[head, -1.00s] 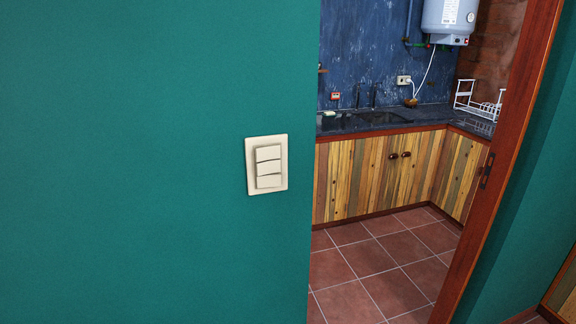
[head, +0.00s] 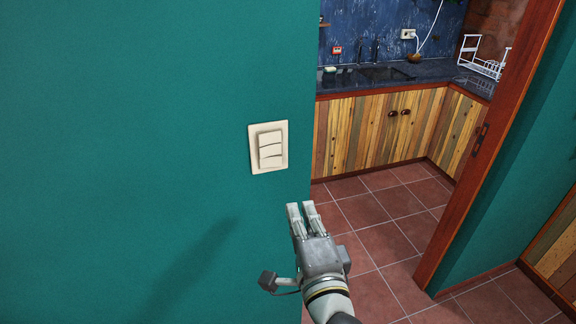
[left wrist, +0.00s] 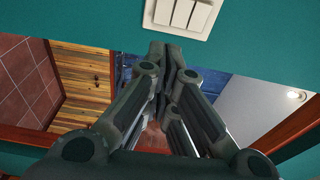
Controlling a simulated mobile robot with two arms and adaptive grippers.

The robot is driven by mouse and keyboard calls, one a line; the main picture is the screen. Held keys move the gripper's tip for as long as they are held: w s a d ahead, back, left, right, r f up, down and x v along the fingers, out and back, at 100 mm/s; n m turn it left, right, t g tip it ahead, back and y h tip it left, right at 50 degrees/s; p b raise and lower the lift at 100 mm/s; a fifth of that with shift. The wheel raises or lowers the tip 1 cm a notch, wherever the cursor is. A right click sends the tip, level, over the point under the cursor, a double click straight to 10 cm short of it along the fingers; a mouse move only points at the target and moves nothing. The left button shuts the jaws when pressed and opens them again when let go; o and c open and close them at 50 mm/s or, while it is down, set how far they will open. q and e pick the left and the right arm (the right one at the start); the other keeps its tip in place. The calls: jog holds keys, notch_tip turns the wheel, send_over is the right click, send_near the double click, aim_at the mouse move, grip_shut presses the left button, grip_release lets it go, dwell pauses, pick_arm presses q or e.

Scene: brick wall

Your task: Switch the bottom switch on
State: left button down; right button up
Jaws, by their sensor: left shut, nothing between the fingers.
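A cream switch plate (head: 254,160) with three rockers stacked one above another is on the green wall. The bottom switch (head: 271,162) is the lowest rocker; I cannot tell its on or off state. My left gripper (head: 302,208) is shut and empty, below and slightly right of the plate, apart from it. In the left wrist view the scene is turned on its side. There the plate (left wrist: 192,33) is cut by the top edge, beyond the closed fingertips (left wrist: 172,48), and the leftmost rocker (left wrist: 164,11) is the bottom switch. My right gripper is not in view.
The green wall (head: 120,120) is bare left of the plate. Its edge is close to the right of the plate, beside an open doorway with a red wooden frame (head: 490,150). Behind it are a tiled floor (head: 390,215), wooden cabinets (head: 380,125) and a sink counter.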

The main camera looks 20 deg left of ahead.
aim_at(271, 162)
pick_arm(q)
jog(key=b+x, duration=0.1)
jog(key=x, duration=1.2)
jog(key=shift+w+a+b, duration=0.25)
jog(key=shift+w+b, duration=0.05)
jog(key=shift+w, duration=0.15)
